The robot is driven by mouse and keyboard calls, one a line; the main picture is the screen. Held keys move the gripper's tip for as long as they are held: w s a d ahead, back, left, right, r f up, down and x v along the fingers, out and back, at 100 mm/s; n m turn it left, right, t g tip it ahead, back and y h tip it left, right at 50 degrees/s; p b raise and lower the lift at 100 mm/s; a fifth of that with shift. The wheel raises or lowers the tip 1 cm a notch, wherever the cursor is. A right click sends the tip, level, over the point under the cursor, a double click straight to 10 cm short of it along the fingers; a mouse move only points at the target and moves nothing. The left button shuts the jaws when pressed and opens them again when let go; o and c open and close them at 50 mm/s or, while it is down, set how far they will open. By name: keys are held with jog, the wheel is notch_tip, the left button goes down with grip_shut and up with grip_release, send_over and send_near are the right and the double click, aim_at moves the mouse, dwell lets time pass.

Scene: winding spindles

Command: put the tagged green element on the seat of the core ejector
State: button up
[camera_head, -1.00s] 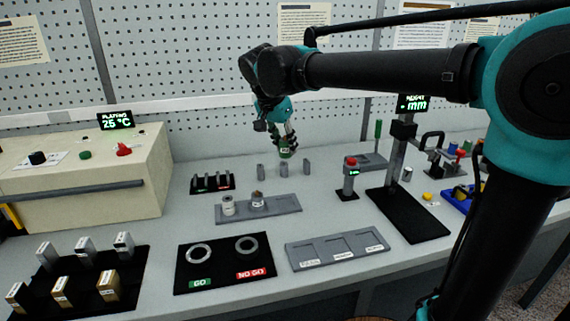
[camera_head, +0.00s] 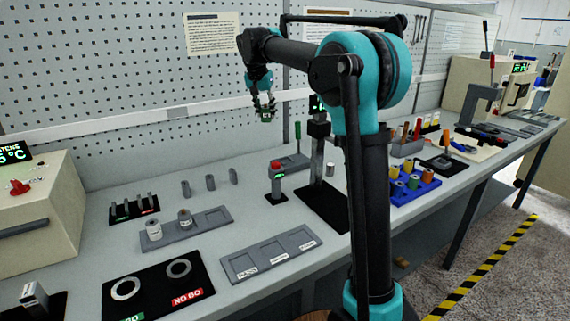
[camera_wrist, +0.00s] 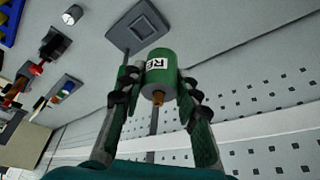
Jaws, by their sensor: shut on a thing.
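My gripper (camera_head: 264,108) is raised above the back of the bench, and its jaws are closed on the green element. In the wrist view the green element (camera_wrist: 160,68) is a green cylinder with a white tag, of which only "RE" can be read, and an orange-brown tip. The gripper's fingers (camera_wrist: 158,100) press on both its sides. In the head view the element (camera_head: 266,117) is small. A grey base (camera_head: 292,163) with an upright green-handled rod, apparently the core ejector, stands below and right of the gripper. A grey plate with a square seat (camera_wrist: 143,27) shows beyond the element in the wrist view.
A red-topped post (camera_head: 276,180) and a height gauge (camera_head: 318,160) stand near the grey base. Several small grey pegs (camera_head: 210,182) stand to the left.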

send_over(287, 160)
jog(key=s+a, duration=0.1)
jog(key=s, duration=0.1)
notch_tip(287, 160, down, 20)
jog(key=shift+d+r, duration=0.1)
jog(key=o, duration=1.2)
jog(key=shift+c, duration=0.2)
jog(key=v, duration=1.2)
